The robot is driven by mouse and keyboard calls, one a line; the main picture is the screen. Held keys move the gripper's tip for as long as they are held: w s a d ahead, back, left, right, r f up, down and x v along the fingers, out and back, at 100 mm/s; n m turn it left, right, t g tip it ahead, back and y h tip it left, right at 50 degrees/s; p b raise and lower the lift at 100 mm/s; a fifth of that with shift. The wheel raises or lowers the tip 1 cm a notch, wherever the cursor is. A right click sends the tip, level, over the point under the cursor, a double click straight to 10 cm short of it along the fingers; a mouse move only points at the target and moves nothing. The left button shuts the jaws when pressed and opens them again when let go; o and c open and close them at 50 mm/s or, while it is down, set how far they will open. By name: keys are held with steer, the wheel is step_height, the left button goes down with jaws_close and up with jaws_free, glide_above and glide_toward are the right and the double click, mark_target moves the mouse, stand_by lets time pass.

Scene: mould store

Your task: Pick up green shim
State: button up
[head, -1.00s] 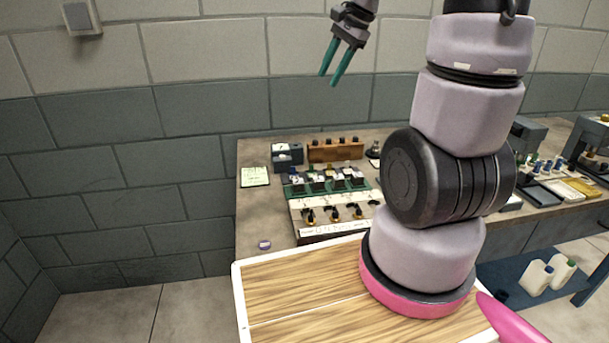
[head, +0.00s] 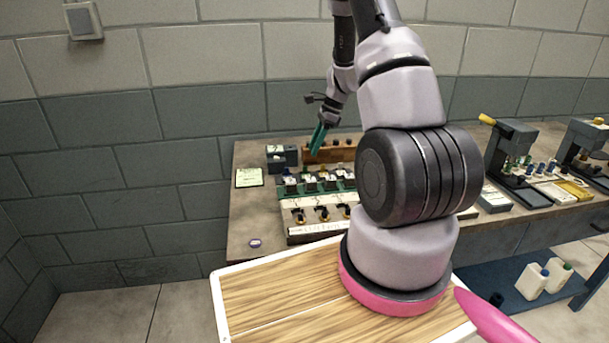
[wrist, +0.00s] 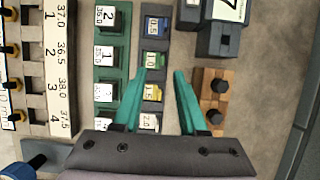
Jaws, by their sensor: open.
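The green shim (wrist: 153,58) sits in a dark grey rack (wrist: 147,104) in the wrist view, between a blue shim marked 0.5 (wrist: 154,25) and a yellow one (wrist: 152,92). In the head view my gripper (head: 319,137) points down over the bench's back; the green shim is too small there to tell surely.
A green tray with white numbered blocks (wrist: 108,55) lies left of the rack. A wooden block with black knobs (wrist: 215,98) and dark grey boxes (wrist: 218,38) stand to the right. A pale numbered holder (head: 300,232) is at the bench front. A note card (head: 249,177) lies left.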

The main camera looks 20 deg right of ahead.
mark_target(306, 172)
steer(key=shift+w+x, duration=0.15)
steer(key=shift+x, duration=1.6)
steer(key=shift+w+x, duration=0.1)
steer(key=shift+x, duration=1.7)
steer(key=shift+d, duration=0.2)
jaws_close()
